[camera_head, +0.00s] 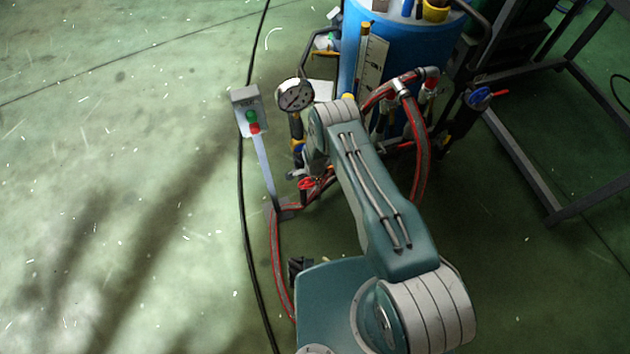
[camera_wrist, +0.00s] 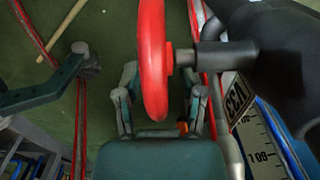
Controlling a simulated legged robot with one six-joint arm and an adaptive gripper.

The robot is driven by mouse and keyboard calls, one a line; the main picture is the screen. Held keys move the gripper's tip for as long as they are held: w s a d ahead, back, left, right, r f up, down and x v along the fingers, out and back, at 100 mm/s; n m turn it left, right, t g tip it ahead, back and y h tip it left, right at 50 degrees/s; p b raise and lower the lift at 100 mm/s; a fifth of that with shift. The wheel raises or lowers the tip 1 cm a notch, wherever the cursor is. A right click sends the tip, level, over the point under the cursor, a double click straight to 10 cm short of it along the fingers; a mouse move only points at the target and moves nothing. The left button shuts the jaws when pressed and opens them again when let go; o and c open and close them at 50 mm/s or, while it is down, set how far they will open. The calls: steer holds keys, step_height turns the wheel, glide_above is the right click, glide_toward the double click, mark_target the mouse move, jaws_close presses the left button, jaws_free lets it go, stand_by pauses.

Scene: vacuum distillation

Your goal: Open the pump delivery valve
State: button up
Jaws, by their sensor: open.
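A red valve handwheel (camera_wrist: 152,60) stands nearly edge-on in the wrist view, on a grey stem (camera_wrist: 212,56) that runs right into a dark body. My gripper (camera_wrist: 161,88) is open, with one finger on each side of the wheel's lower rim. A gap shows on both sides, wider on the right. I cannot tell how far the valve is turned. In the head view a small red handle (camera_head: 306,184) shows beside my arm, below the pressure gauge (camera_head: 295,95). My gripper is mostly hidden there behind my arm.
A blue tank (camera_head: 395,45) with red hoses (camera_head: 419,150) stands behind my arm. A button box (camera_head: 247,111) on a post is to its left. A blue valve handle (camera_head: 478,98) and a dark metal frame (camera_head: 520,150) are at right. The green floor at left is clear except for a black cable.

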jaws_close()
steer(key=shift+r+h, duration=0.15)
steer(key=shift+h, duration=0.55)
steer(key=shift+r+t+h, duration=0.25)
steer(key=shift+t+h, duration=0.25)
steer(key=shift+h, duration=0.5)
steer(key=shift+a+r+t+h, duration=0.1)
steer(key=shift+r+t+h, duration=0.15)
steer(key=shift+h, duration=0.55)
steer(key=shift+a+r+t+h, duration=0.15)
steer(key=shift+t+h, duration=0.1)
steer(key=shift+h, duration=0.55)
jaws_free()
steer(key=shift+h, duration=0.3)
